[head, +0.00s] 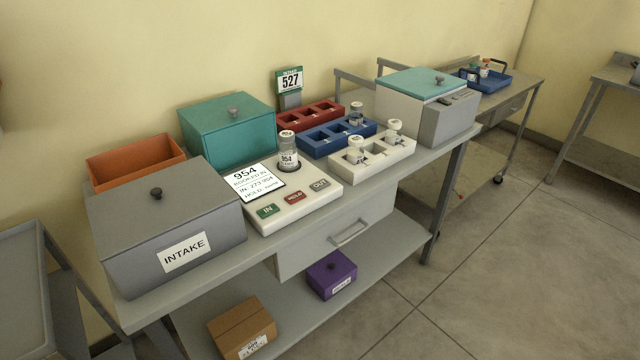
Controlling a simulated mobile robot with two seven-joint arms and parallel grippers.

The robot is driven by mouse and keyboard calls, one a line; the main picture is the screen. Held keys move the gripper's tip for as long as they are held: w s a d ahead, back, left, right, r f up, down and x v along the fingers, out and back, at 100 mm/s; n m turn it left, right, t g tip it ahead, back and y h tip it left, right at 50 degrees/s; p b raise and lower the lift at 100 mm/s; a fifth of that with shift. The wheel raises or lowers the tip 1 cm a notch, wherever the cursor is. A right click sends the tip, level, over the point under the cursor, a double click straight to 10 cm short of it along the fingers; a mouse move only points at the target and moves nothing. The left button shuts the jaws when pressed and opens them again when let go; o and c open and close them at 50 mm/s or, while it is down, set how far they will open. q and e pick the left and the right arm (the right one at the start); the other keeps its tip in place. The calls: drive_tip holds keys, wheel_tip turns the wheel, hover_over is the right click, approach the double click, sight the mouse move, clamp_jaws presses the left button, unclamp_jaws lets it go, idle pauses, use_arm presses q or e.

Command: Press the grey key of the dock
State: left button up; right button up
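The dock (322,202) is a pale flat panel on the bench. Its grey key (319,185), marked OUT, is at the right of its front edge. A red key (294,197), seemingly marked HOLD, is in the middle, and a green key (267,211) marked IN is at the left. The dock's screen (254,183) shows 954 in large figures, a line like "BOOKED IN", IN: 273 954 and HOLD: none. A bottle (288,153) labelled 954 stands upright at the back of the dock. Neither gripper is in view.
A grey INTAKE box (165,226), an orange bin (134,162) and a teal box (228,130) stand left. Red (310,116), blue (336,138) and white (372,158) racks stand right; the white one holds bottles. A sign (290,80) reads 527. A teal-lidded incubator (425,105) stands further right.

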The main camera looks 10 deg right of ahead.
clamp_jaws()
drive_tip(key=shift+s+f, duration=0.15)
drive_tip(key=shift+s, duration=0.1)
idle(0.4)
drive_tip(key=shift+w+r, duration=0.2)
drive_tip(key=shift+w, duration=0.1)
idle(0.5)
